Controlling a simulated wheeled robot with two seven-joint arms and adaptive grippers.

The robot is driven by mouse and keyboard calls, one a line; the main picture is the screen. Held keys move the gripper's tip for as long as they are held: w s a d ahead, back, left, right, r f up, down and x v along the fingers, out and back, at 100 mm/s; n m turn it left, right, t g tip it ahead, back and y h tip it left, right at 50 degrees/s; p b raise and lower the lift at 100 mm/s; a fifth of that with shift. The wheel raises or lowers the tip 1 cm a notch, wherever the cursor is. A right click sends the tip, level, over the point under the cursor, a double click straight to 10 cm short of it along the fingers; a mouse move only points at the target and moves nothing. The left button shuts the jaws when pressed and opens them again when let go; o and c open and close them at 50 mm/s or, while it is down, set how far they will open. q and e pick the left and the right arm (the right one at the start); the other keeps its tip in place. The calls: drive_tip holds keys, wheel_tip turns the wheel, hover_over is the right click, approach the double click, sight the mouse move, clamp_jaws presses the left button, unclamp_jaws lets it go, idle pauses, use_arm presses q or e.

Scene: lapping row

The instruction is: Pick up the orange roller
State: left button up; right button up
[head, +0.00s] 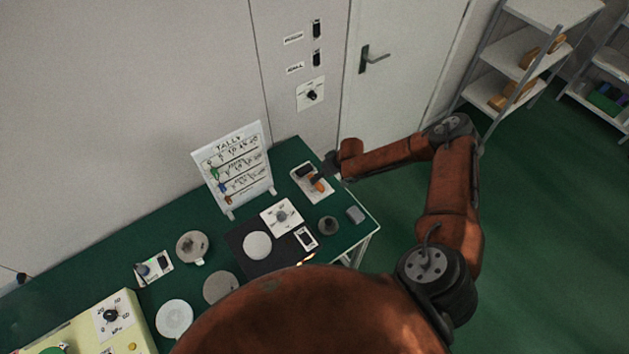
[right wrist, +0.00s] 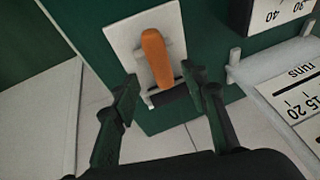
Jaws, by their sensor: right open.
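The orange roller (head: 319,185) lies on a white plate (head: 328,192) near the back right of the green table, beside my right gripper (head: 331,163). In the right wrist view the orange roller (right wrist: 157,60) points toward the gap between the fingers of my right gripper (right wrist: 165,95). Those fingers are open and apart, one on each side of the roller's near end, with nothing held. Whether the fingers touch anything cannot be told. My left gripper is not in view.
A white tally board (head: 233,165) stands left of the plate. The wall and door (head: 400,70) are behind; the table's right edge is close.

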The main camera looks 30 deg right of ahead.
drive_tip(key=x, duration=0.4)
drive_tip(key=shift+w+a+f, duration=0.15)
drive_tip(key=shift+w+f, duration=0.05)
drive_tip(key=shift+w, duration=0.15)
clamp_jaws()
